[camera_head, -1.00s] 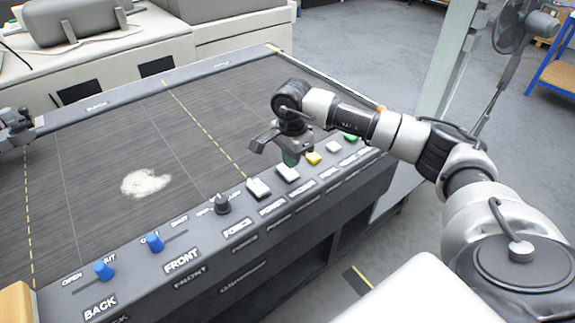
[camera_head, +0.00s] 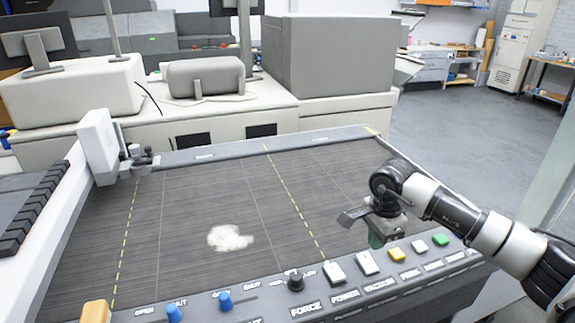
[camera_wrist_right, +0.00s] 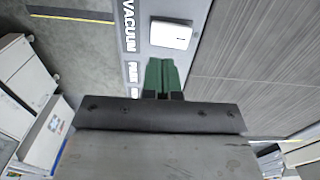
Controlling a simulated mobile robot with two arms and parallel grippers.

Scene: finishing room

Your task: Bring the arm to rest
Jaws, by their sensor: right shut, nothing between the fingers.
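My right arm reaches in from the right of the head view. My right gripper (camera_head: 377,239) hangs just over the near edge of the dark cutting table (camera_head: 190,200), behind the row of buttons. Its green fingertips show together in the right wrist view (camera_wrist_right: 163,76), shut and empty, beside a white button (camera_wrist_right: 171,35). Whether the tips touch the panel cannot be told. My left gripper is not in view.
The panel carries a yellow button (camera_head: 396,254), a green button (camera_head: 440,240), a black knob (camera_head: 296,281) and blue switches (camera_head: 225,301). A white patch (camera_head: 230,238) lies on the table. A white gantry (camera_head: 98,147) stands at left. Floor is open at right.

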